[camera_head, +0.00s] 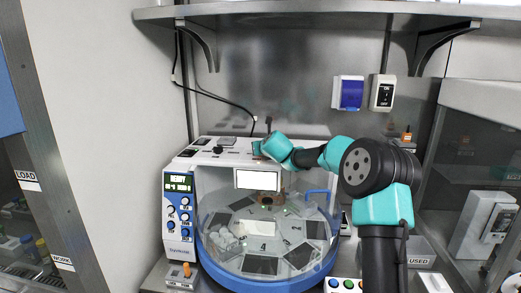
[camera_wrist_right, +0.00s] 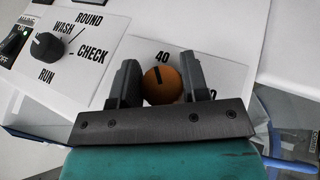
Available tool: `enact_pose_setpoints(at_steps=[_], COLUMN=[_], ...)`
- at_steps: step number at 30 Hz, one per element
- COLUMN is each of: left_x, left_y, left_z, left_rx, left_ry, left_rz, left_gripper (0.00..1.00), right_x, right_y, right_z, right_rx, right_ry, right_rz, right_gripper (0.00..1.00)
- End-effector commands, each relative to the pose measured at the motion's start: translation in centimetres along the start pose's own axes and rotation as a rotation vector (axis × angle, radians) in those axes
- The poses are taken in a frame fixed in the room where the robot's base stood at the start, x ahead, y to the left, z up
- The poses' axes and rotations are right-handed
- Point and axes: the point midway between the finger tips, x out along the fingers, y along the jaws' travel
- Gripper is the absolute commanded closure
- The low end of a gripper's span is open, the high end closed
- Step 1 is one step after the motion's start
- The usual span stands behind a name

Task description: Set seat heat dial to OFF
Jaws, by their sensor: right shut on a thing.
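An orange round dial (camera_wrist_right: 162,86) with a black pointer mark sits on a white label plate on top of the machine (camera_head: 180,218). The mark points up, close to the printed "40". Another number at the right is partly covered and ends in "0"; the left of the plate is hidden by a finger. In the head view the right gripper (camera_head: 260,149) reaches the machine's top and hides the dial. My left gripper is not in view.
A black selector knob (camera_wrist_right: 46,47) marked WASH, ROUND, CHECK and RUN stands left of the dial. A green-lit switch (camera_wrist_right: 14,42) is beside it. The machine's clear round chamber (camera_head: 265,235) lies below my right arm. A shelf (camera_head: 300,13) spans above.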

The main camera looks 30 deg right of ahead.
Motion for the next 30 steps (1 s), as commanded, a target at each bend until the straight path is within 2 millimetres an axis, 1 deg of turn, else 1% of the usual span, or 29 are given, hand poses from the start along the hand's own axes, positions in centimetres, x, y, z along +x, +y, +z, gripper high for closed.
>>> enact_pose_setpoints(at_steps=[9,10,18,26,30], left_x=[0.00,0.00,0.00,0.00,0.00], left_y=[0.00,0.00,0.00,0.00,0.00], left_z=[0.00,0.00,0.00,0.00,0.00], left_rx=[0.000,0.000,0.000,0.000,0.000], left_ry=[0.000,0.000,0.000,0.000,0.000], left_rz=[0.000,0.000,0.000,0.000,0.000], left_gripper=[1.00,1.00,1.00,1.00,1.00], right_x=[0.05,0.06,0.08,0.02,-0.60], right_y=[0.21,0.21,0.12,0.07,0.03], right_z=[-0.33,-0.35,-0.33,-0.29,-0.23], right_rx=[-0.002,-0.002,-0.001,-0.001,-0.002], right_ry=[0.008,0.008,0.007,0.006,0.005], right_rz=[0.005,0.005,0.003,0.002,0.002], right_gripper=[0.82,0.58,0.33,0.33,0.33])
